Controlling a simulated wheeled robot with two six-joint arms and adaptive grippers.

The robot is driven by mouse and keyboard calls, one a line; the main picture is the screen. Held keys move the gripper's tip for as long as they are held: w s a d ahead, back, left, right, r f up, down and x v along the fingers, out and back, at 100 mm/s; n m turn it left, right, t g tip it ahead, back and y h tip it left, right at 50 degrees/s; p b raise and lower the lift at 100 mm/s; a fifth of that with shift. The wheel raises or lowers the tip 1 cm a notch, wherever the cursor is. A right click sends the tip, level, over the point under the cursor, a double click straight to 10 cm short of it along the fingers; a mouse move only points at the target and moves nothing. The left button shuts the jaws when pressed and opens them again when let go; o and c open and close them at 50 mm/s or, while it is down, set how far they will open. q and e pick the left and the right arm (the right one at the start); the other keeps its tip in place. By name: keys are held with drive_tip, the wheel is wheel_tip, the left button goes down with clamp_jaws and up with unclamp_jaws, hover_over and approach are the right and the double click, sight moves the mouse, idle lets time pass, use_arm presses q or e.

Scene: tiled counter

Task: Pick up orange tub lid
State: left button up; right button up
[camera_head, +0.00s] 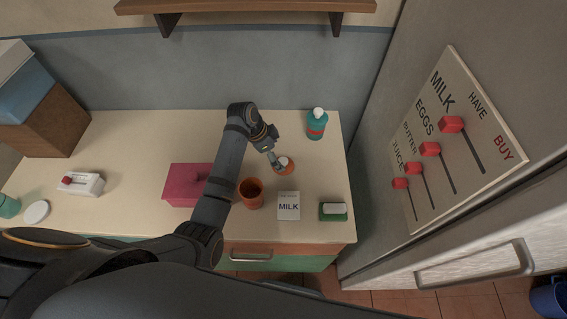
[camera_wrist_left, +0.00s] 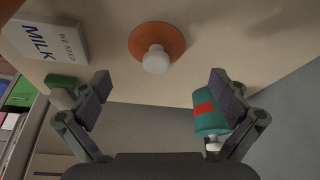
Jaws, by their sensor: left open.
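The orange tub lid (camera_head: 291,168) lies on the counter, a round orange disc with a white knob on top, partly hidden by my gripper in the head view. It also shows whole in the left wrist view (camera_wrist_left: 172,40), near the top middle. My left gripper (camera_head: 279,165) is above the counter at the lid's left side. In the left wrist view the left gripper (camera_wrist_left: 157,88) has its two fingers wide apart with nothing between them. The orange tub (camera_head: 251,193) stands open on the counter, in front and to the left of the lid. My right gripper is not in view.
A teal bottle (camera_head: 316,124) stands behind the lid to the right. A milk card (camera_head: 288,206) and a green sponge-like block (camera_head: 333,211) lie in front. A pink box (camera_head: 186,184) is beside my left arm. The fridge (camera_head: 378,115) bounds the counter's right.

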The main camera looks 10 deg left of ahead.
sight(282, 161)
use_arm(q)
drive_tip(key=x, duration=0.1)
drive_tip(key=p+x, duration=0.1)
drive_tip(key=x, duration=0.2)
drive_tip(key=shift+s+d+f, duration=0.1)
drive_tip(key=shift+s+d, duration=0.1)
drive_tip(key=shift+s, duration=0.1)
drive_tip(key=shift+w+d+f, duration=0.1)
drive_tip(key=shift+w+f, duration=0.1)
drive_tip(key=shift+f, duration=0.15)
drive_tip(key=shift+s+r, duration=0.1)
drive_tip(key=c, duration=1.1)
drive_tip(key=shift+s, duration=0.1)
drive_tip(key=shift+c, duration=0.9)
drive_tip(key=shift+s, duration=0.1)
drive_tip(key=shift+c, duration=0.3)
